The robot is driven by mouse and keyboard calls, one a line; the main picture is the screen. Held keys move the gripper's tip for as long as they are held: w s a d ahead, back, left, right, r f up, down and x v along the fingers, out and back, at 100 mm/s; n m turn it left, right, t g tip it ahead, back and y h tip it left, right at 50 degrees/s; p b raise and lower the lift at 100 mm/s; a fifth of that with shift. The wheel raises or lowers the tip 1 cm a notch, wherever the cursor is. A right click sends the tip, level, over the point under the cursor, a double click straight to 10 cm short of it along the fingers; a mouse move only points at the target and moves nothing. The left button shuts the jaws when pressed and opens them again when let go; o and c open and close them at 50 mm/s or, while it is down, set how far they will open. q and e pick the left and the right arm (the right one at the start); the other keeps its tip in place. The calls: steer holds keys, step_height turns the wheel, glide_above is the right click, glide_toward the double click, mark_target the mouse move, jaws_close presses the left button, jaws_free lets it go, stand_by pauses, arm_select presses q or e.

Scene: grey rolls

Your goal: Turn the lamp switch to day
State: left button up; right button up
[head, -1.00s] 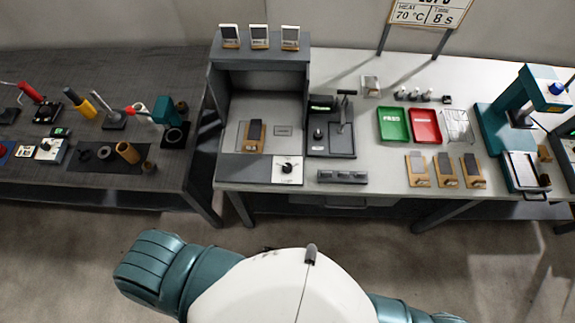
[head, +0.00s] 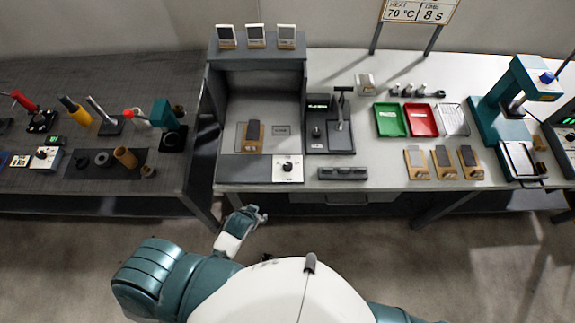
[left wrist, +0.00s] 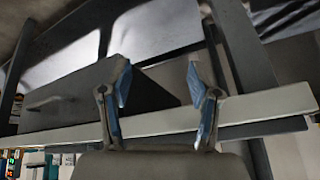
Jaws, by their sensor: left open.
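The lamp switch, a black knob on a white plate (head: 288,169), sits at the front of the grey booth on the light table. Its markings are too small to read, so its setting cannot be told. My left gripper (head: 262,214) is below and in front of the table's front edge, short of the switch and touching nothing visible. In the left wrist view its two blue-padded fingers (left wrist: 160,90) are apart with nothing between them. The switch cannot be made out in that view. My right gripper is out of view.
The light table's front edge (left wrist: 170,121) crosses the left wrist view. The booth (head: 257,53) stands behind the switch. A dark grey block (head: 342,173) lies to its right. Green (head: 391,120) and red (head: 421,120) trays are farther right. A dark bench (head: 60,175) stands left.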

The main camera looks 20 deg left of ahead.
arm_select(q)
steer(key=w+d+r+m+t+h, duration=0.2)
steer(key=w+d+r+m+t, duration=0.15)
steer(key=w+r+t, duration=0.6)
steer(key=w+d+r+m+t+h, duration=0.3)
steer(key=w+r, duration=0.7)
steer(key=r, duration=0.9)
steer(key=s+d+r+m+h, duration=0.2)
steer(key=d+r+m+h, duration=0.9)
steer(key=s+d+m+g+h, duration=0.55)
steer(key=d+m+g, duration=0.35)
steer(key=m+g, duration=0.55)
steer(key=m+g+y, duration=0.4)
steer(key=m+y, duration=0.3)
steer(key=y, duration=1.4)
glide_above(288, 165)
step_height(288, 165, down, 13)
step_height(288, 165, down, 17)
steer(key=shift+r, duration=0.1)
